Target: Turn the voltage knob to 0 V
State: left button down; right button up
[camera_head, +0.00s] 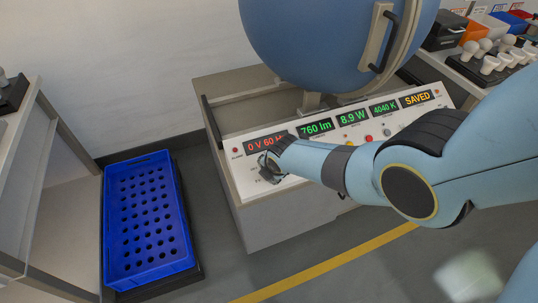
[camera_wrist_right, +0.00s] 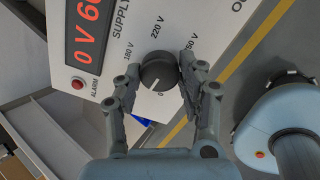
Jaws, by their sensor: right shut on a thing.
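The dark round voltage knob (camera_wrist_right: 160,70) sits on the white panel among printed 180 V, 220 V, 250 V and 0 marks. Its white pointer line is on the side towards the 0 mark. My right gripper (camera_wrist_right: 163,78) is closed around the knob, one finger on each side. In the head view my right gripper (camera_head: 270,168) reaches the left part of the control panel (camera_head: 300,158) and hides the knob. The red display (camera_head: 262,143) there reads 0 V, with a partly covered 60 after it. My left gripper is out of view.
Other panel displays read 760 lm, 8.9 W, 4040 K and SAVED. A big blue sphere (camera_head: 330,40) stands behind the panel. A blue crate (camera_head: 150,225) with holes is on the floor at left. A rack of white bulbs (camera_head: 488,62) is at top right.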

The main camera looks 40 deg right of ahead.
jog(key=n, duration=0.3)
jog(key=shift+n+p, duration=0.35)
jog(key=shift+n, duration=0.05)
jog(key=shift+s+n, duration=0.1)
jog(key=shift+n, duration=1.7)
jog(key=shift+f, duration=0.1)
jog(key=o, duration=1.2)
jog(key=v, duration=1.2)
jog(key=shift+d, duration=0.25)
